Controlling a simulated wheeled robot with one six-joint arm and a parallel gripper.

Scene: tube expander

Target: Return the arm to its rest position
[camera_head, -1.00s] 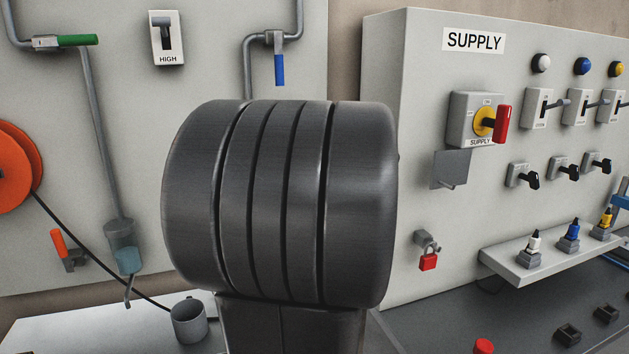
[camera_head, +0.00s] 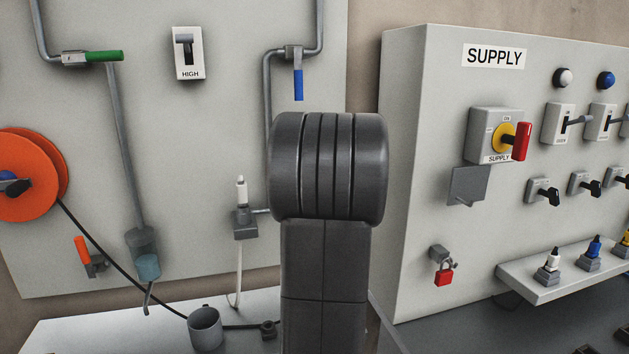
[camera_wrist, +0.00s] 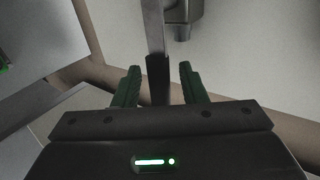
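A grey pipe and the dark end of a fitting lie beyond the fingers. In the head view a dark grey rounded link of my own arm stands upright in the middle and covers part of the wall panel. The gripper itself is not visible in the head view.
The supply cabinet (camera_head: 420,150) stands at right, with a red-handled supply switch (camera_head: 505,138) and a red padlock (camera_head: 444,274). At left are an orange reel (camera_head: 30,175), a green-handled valve (camera_head: 92,57) and a blue-handled valve (camera_head: 298,82). A grey cup (camera_head: 205,328) stands on the white surface.

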